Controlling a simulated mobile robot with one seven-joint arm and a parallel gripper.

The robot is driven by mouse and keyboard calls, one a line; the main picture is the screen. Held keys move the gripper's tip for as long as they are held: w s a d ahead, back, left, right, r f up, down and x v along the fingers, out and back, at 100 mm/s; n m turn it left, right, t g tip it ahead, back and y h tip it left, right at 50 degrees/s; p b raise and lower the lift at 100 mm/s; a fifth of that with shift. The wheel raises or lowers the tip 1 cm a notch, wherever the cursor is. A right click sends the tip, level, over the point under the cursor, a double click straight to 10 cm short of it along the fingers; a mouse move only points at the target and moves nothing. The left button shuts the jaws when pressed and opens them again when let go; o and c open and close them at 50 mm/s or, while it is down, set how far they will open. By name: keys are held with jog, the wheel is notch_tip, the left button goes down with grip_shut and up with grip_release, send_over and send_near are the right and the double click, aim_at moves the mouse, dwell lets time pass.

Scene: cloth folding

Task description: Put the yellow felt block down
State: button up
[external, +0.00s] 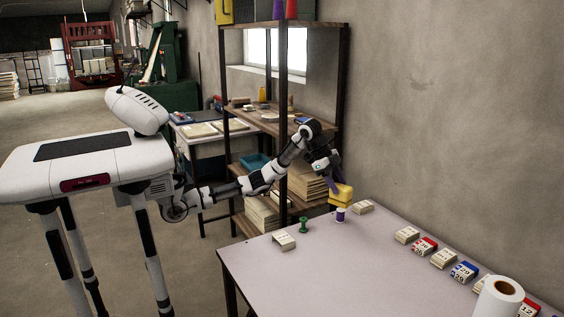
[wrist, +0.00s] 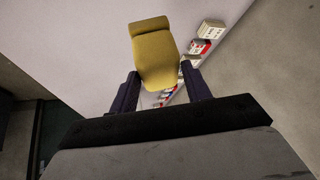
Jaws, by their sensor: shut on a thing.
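The yellow felt block (external: 341,193) is held in my gripper (external: 333,177) above the far left part of the table (external: 330,270), near the wall. In the wrist view the yellow felt block (wrist: 156,55) sits between the two dark fingers of my gripper (wrist: 160,80). The fingers press on its sides. The block looks clear of the tabletop, though how high is hard to tell. My gripper hides part of it.
A purple spool (external: 341,215) and a green spool (external: 303,225) stand below the block. A pale block (external: 284,242) and another (external: 362,207) lie near them. Several numbered blocks line the wall side, with a white roll (external: 498,297) at the right. The table's middle is clear. A shelf (external: 284,100) stands behind.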

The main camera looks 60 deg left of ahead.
jog(key=m+g+p, duration=0.1)
jog(key=m, duration=0.1)
jog(key=m+g+p, duration=0.1)
jog(key=m, duration=0.1)
jog(key=w+m+g+h+p, duration=0.1)
jog(key=m, duration=0.1)
jog(key=shift+a+r+p, duration=0.15)
jog(key=shift+r+p, duration=0.15)
jog(key=shift+p, duration=0.1)
jog(key=shift+a+m+g+p, duration=0.1)
jog(key=shift+m+g+p, duration=0.4)
jog(key=shift+m, duration=0.4)
jog(key=shift+f, duration=0.2)
notch_tip(320, 180, down, 20)
jog(key=shift+r+b, duration=0.1)
jog(key=shift+b, duration=0.65)
jog(key=shift+f, duration=0.2)
jog(key=o, duration=1.1)
jog(key=shift+c, duration=0.2)
jog(key=shift+r, duration=0.1)
jog(key=v, duration=1.2)
jog(key=shift+w, duration=0.2)
